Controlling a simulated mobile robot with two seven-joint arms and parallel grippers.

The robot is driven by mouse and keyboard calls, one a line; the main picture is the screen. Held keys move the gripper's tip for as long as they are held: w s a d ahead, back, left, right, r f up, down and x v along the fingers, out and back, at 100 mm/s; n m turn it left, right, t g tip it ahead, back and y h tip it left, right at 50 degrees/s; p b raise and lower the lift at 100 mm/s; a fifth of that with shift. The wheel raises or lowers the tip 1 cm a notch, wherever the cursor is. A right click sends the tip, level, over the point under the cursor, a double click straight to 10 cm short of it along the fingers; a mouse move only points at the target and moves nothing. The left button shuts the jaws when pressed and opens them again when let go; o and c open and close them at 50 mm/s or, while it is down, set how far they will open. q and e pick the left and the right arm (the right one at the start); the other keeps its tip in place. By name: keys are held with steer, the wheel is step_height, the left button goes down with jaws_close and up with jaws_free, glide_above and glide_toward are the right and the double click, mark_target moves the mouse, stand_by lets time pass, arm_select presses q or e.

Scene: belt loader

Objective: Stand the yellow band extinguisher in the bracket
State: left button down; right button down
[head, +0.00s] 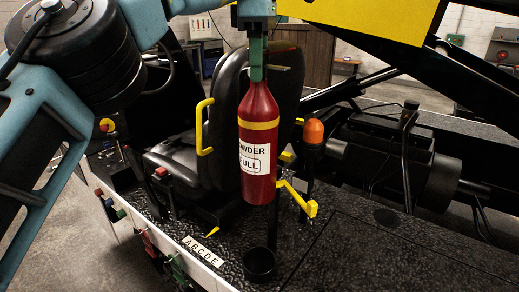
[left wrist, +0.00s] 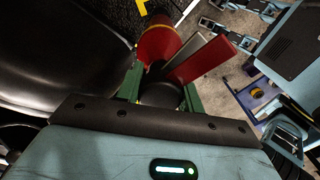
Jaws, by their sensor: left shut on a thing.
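The yellow band extinguisher (head: 258,110) is a red cylinder with a yellow band and a white label reading "POWDER FULL", its first letters cut off by the curve. My left gripper (head: 257,62) is shut on its neck from above and holds it roughly upright. In the left wrist view the green fingers (left wrist: 163,93) sit either side of the neck, with the red body (left wrist: 158,42) beyond. The bracket has a black round cup (head: 259,265) on the deck, a dark post and a yellow arm (head: 298,197). The extinguisher's bottom hangs above the cup, apart from it. My right gripper is out of view.
A black seat (head: 222,120) with a yellow armrest (head: 204,127) stands close behind and left of the extinguisher. An orange beacon (head: 313,132) is to its right. A plate lettered "ABCDE" (head: 203,251) lies left of the cup. The dark deck (head: 370,245) at front right is clear.

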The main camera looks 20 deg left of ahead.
mark_target(259, 166)
arm_select(q)
steer(key=shift+r, duration=0.1)
